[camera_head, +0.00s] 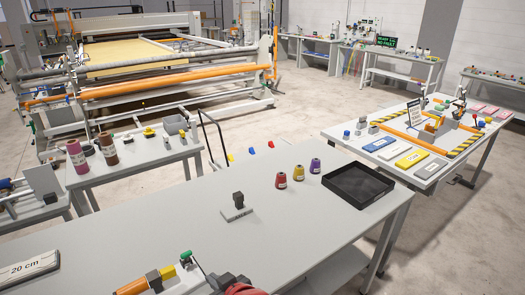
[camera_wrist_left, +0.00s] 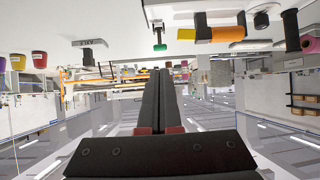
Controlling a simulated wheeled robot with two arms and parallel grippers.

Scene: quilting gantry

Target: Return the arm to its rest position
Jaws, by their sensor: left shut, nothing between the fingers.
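My left gripper (camera_head: 214,277) shows in part at the bottom edge of the head view, as dark fingers beside a red part. In the left wrist view its two long black fingers (camera_wrist_left: 160,75) lie side by side, shut and empty, in a picture that is upside down. The rest of my left arm is cut off or hidden below the head view. My right gripper is not in view.
A quilting gantry (camera_head: 150,75) stands behind.

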